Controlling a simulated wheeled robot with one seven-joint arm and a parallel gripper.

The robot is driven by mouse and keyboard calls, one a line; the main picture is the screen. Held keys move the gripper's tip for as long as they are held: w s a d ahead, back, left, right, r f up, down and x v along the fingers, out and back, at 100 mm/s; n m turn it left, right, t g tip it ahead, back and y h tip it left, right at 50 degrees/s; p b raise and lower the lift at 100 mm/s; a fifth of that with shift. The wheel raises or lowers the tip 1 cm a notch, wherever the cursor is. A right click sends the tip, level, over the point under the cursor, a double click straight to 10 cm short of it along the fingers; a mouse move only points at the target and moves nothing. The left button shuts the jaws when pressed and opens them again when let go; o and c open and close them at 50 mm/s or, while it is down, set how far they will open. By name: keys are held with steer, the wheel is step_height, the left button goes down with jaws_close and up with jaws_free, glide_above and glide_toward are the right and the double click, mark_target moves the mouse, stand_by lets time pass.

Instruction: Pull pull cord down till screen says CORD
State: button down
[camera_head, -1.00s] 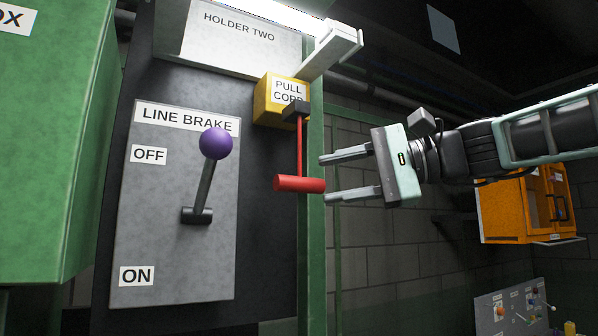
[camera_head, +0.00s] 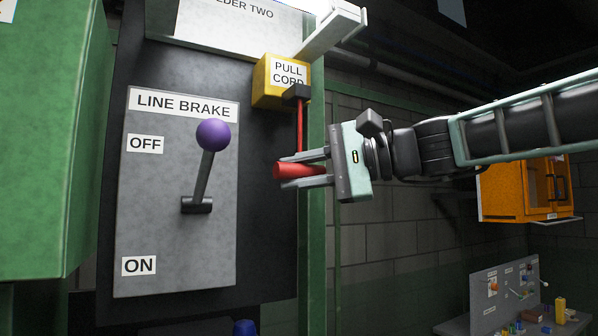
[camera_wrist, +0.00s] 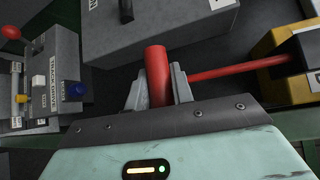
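The pull cord is a red cord (camera_head: 300,125) hanging from a yellow box labelled PULL CORD (camera_head: 268,82). A red bar-shaped handle (camera_head: 289,171) is at its lower end. My gripper (camera_head: 284,172) comes from the right, with one finger above the handle and one below it. In the wrist view the fingers (camera_wrist: 160,80) press against both sides of the red handle (camera_wrist: 157,66), and the cord (camera_wrist: 232,69) runs right to the yellow box. The gripper looks shut on the handle. No screen text can be read.
A LINE BRAKE panel (camera_head: 135,220) with a purple-knobbed lever (camera_head: 213,135) stands left of the handle. A green post (camera_head: 314,250) is just behind the gripper. A pale bracket (camera_head: 333,25) juts out above. An orange cabinet (camera_head: 515,190) hangs at the right.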

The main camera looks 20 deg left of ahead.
steer(key=shift+f+b, duration=2.25)
steer(key=shift+f, duration=0.1)
steer(key=c, duration=1.2)
jaws_free()
steer(key=shift+f, duration=0.1)
steer(key=d+r+b, duration=0.1)
steer(key=d+b, duration=0.2)
steer(key=d, duration=0.5)
steer(key=w+d+r+b, duration=0.1)
steer(key=d+b, duration=0.2)
steer(key=d, duration=0.6)
steer(key=shift+w+r, duration=0.25)
steer(key=shift+r, duration=0.15)
steer(key=shift+f, duration=0.1)
